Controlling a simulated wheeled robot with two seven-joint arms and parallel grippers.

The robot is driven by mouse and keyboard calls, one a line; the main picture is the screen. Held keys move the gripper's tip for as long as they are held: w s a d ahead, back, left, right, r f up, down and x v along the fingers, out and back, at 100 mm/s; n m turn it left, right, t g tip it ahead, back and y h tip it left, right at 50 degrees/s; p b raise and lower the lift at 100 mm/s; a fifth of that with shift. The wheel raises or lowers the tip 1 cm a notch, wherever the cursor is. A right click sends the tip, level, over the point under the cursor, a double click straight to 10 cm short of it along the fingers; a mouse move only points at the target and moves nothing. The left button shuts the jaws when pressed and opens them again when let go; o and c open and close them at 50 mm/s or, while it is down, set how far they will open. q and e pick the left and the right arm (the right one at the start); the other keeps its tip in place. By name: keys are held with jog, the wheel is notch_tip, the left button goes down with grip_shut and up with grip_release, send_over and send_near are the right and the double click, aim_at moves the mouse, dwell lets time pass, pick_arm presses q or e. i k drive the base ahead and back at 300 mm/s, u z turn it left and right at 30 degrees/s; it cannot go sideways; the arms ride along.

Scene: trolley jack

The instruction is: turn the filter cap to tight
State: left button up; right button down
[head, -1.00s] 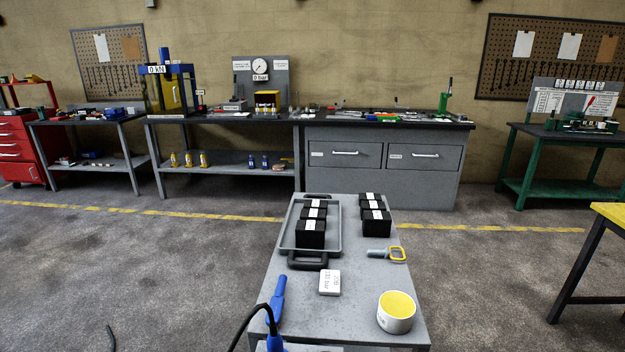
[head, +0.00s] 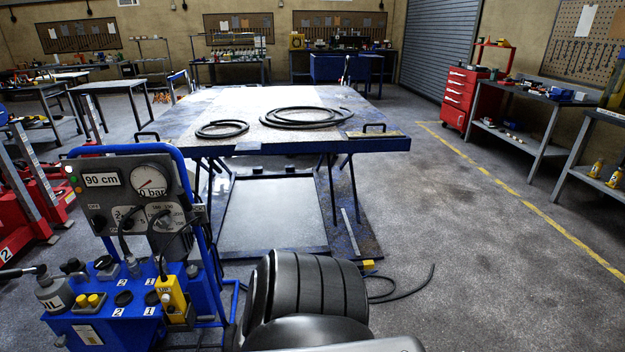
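A blue hydraulic unit (head: 135,325) stands at the lower left, with a grey gauge panel (head: 125,205) above it. Its top carries several black caps and fittings, among them a black cap (head: 122,298) near a label 2 and another (head: 151,297) near a label 1. I cannot tell which of these is the filter cap, or whether it is tight. The panel shows "90 cm" and a dial at 0 bar. Neither of my grippers is in view.
A grey bottle (head: 54,293) marked OIL and a yellow pendant (head: 171,298) are at the unit. A blue-edged lift table (head: 290,143) with coiled black hoses stands ahead. A loose cable (head: 405,295) lies on the floor. Floor to the right is clear.

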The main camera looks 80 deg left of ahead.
aim_at(193, 271)
jog(key=u, duration=2.95)
jog(key=i, duration=0.3)
